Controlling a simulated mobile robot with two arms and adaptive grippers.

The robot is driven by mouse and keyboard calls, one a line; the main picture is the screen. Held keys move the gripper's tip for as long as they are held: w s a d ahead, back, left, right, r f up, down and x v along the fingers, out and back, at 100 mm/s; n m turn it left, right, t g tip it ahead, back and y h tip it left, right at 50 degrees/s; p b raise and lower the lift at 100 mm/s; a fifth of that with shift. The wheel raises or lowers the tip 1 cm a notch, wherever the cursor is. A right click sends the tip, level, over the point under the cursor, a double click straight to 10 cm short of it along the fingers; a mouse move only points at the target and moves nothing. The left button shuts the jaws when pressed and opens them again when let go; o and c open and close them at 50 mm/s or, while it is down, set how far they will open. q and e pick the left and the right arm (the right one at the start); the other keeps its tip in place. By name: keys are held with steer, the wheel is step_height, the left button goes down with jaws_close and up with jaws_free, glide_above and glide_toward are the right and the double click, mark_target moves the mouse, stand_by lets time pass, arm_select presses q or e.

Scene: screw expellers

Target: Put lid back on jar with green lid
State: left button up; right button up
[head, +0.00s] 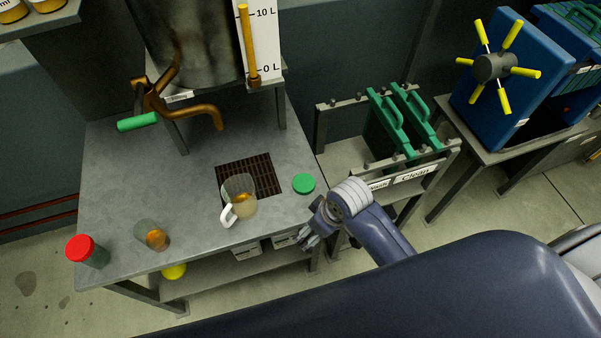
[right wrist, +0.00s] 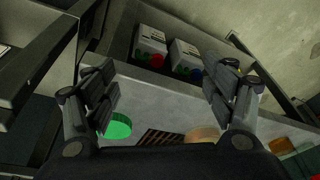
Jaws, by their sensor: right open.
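A round green lid (head: 304,183) lies near the right edge of the grey metal table (head: 115,190); it also shows low in the right wrist view (right wrist: 118,126). A small clear open jar (head: 152,236) with amber contents stands at the table's front left, with no lid on it. My right gripper (head: 312,233) is just off the table's front right corner, below the green lid in the head view and apart from it. In the right wrist view its fingers (right wrist: 160,80) are spread with nothing between them. My left gripper is not in view.
A handled clear pitcher (head: 243,206) stands by the drain grate (head: 262,166). A red-lidded jar (head: 82,249) stands at the front left corner. A tap with a green handle (head: 138,122) overhangs the table. A rack with green plates (head: 390,125) stands to the right. Boxes (right wrist: 152,40) sit below the tabletop.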

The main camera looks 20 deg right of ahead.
steer(key=w+r+n, duration=0.1)
steer(key=w, duration=0.1)
steer(key=w+a+r+n, duration=0.1)
steer(key=w, duration=0.2)
steer(key=w+r+n+g, duration=0.1)
steer(key=w, duration=0.1)
steer(key=shift+w+a+r+n, duration=0.2)
steer(key=shift+w+a+n, duration=0.05)
steer(key=shift+a+n, duration=0.15)
arm_select(q)
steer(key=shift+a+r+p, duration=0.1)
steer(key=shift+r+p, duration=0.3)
steer(key=shift+p, duration=0.05)
arm_select(e)
steer(key=w+d+r+n+g+h, duration=0.1)
steer(key=w+d+r+n+h, duration=0.1)
steer(key=w+r, duration=0.4)
steer(key=shift+w+d+r+n, duration=0.4)
steer(key=shift+w+d+n, duration=0.2)
steer(key=shift+w+d, duration=0.3)
steer(key=shift+f, duration=0.1)
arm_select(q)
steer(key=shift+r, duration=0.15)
arm_select(e)
glide_above(306, 181)
steer(key=shift+f, duration=2.75)
